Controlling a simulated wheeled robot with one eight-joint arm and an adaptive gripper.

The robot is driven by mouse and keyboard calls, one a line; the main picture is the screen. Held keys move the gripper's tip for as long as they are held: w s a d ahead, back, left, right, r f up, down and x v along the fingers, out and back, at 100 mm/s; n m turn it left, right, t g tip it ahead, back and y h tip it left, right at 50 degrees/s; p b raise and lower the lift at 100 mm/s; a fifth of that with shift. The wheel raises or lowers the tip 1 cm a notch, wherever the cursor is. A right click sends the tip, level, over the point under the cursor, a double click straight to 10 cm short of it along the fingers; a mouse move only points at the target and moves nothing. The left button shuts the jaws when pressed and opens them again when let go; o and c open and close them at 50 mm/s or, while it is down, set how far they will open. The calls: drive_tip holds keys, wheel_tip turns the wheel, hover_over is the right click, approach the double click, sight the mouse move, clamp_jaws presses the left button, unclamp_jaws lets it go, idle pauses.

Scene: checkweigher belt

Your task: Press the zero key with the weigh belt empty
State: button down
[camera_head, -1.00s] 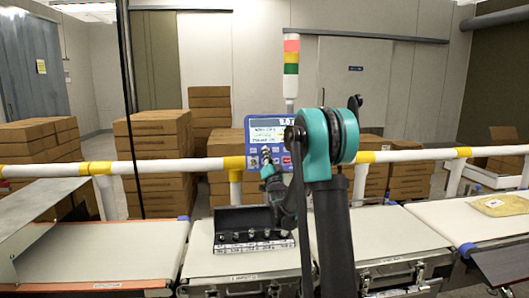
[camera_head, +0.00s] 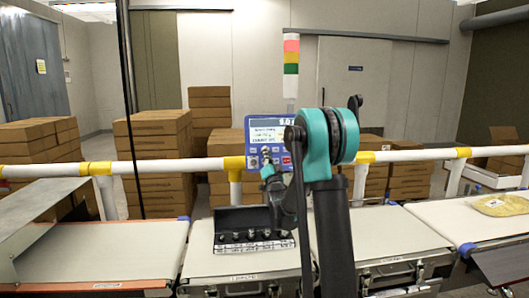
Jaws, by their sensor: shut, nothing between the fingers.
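The blue weighing terminal (camera_head: 252,128) stands behind the belts, with a lit screen and a row of keys below it. A red key shows at the lower right of its panel. My gripper (camera_head: 266,156) is shut and empty, its tip at the terminal's key row; I cannot tell whether it touches a key. The gripper hides part of that row, and the zero key cannot be made out. The weigh belt (camera_head: 378,228) in the middle is partly hidden by my arm; its visible part is bare apart from a black case of weights (camera_head: 253,245) at its left.
An empty infeed belt (camera_head: 105,245) lies at left. A belt at right (camera_head: 470,222) carries a yellowish pack (camera_head: 502,205). A white and yellow rail (camera_head: 150,167) runs behind the belts. A stack light (camera_head: 291,62) rises behind the arm. Carton stacks (camera_head: 155,135) stand behind.

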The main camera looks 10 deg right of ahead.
drive_tip(key=shift+w, duration=0.1)
drive_tip(key=shift+w+f, duration=0.1)
drive_tip(key=shift+w, duration=0.2)
drive_tip(key=shift+w+f, duration=0.1)
drive_tip(key=shift+w, duration=0.3)
idle(0.9)
drive_tip(key=shift+s, duration=0.1)
drive_tip(key=shift+s+r, duration=0.2)
drive_tip(key=shift+s, duration=0.5)
drive_tip(key=shift+s+r, duration=0.25)
drive_tip(key=shift+s, duration=0.55)
drive_tip(key=shift+s+r, duration=0.2)
drive_tip(key=shift+s, duration=0.65)
drive_tip(key=shift+s+r, duration=0.25)
drive_tip(key=shift+s, duration=0.55)
